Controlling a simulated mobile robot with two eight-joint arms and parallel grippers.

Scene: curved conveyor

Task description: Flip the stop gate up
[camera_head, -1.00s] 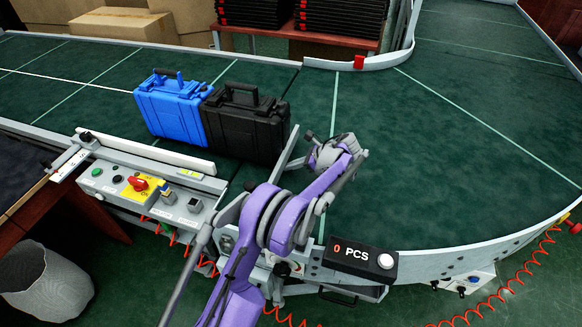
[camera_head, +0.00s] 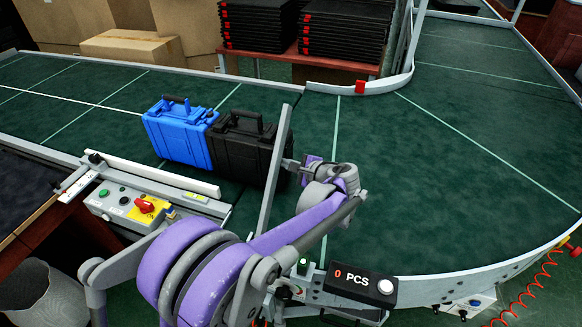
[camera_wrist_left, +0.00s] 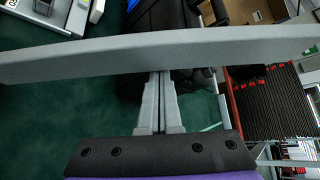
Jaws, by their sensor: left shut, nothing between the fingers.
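The stop gate (camera_head: 274,170) is a long grey bar, standing steeply beside the black case (camera_head: 238,148) in the head view. In the left wrist view the gate (camera_wrist_left: 90,57) crosses the whole picture. My left gripper (camera_head: 290,165) is shut and empty, on the right side of the gate. In the left wrist view its closed fingers (camera_wrist_left: 159,78) reach up to the bar and seem to touch it. The gate's lower end is hidden behind my arm. My right gripper is not in view.
A blue case (camera_head: 180,132) stands left of the black case on the green conveyor (camera_head: 430,180). A control panel (camera_head: 130,203) with a red knob lies at the front left. A counter box (camera_head: 360,285) reads 0 PCS. The curved belt to the right is clear.

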